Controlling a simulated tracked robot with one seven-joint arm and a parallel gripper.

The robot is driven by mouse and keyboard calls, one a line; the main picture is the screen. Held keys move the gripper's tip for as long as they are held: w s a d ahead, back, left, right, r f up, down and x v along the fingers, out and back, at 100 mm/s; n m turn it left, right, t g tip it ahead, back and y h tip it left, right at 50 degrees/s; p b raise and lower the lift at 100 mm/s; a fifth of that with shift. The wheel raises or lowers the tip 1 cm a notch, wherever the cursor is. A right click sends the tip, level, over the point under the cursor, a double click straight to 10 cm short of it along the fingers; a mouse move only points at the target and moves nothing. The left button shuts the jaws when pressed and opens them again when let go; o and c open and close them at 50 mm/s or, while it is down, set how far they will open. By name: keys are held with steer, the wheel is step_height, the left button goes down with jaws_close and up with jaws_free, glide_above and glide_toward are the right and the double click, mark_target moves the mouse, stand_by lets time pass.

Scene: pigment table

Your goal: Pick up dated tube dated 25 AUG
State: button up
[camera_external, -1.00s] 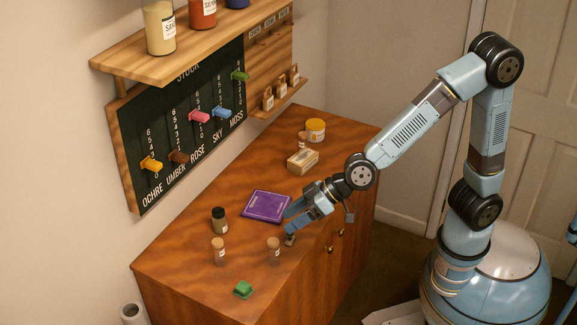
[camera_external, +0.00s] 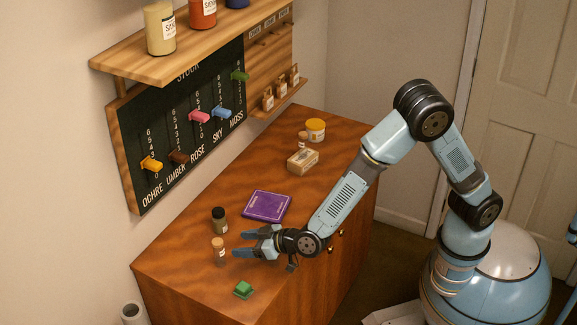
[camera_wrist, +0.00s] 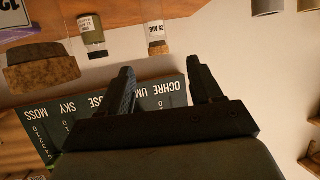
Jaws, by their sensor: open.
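A clear corked tube (camera_external: 219,252) stands upright near the front left of the table. In the wrist view, which is upside down, a corked tube (camera_wrist: 158,32) has a label that seems to read 25 AUG; it appears to be this same tube. My gripper (camera_external: 239,244) is open and empty, level, its fingers pointing left at the tube with a small gap. In the wrist view the tube is beyond the open fingertips (camera_wrist: 160,65). A second clear tube is hidden behind my wrist in the external view; the large near cork (camera_wrist: 42,68) is probably its own.
A dark-capped jar (camera_external: 219,220) stands just behind the tube and also shows in the wrist view (camera_wrist: 91,38). A green block (camera_external: 243,289) lies in front. A purple book (camera_external: 266,206), a labelled box (camera_external: 302,161) and a yellow jar (camera_external: 315,130) are farther back.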

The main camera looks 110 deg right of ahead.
mark_target(222, 245)
steer(key=x, duration=0.6)
steer(key=shift+w+d+f, duration=0.2)
steer(key=shift+w, duration=0.05)
steer(key=shift+x, duration=2.6)
steer(key=shift+s+f, duration=0.1)
steer(key=shift+f, duration=0.05)
steer(key=c, duration=1)
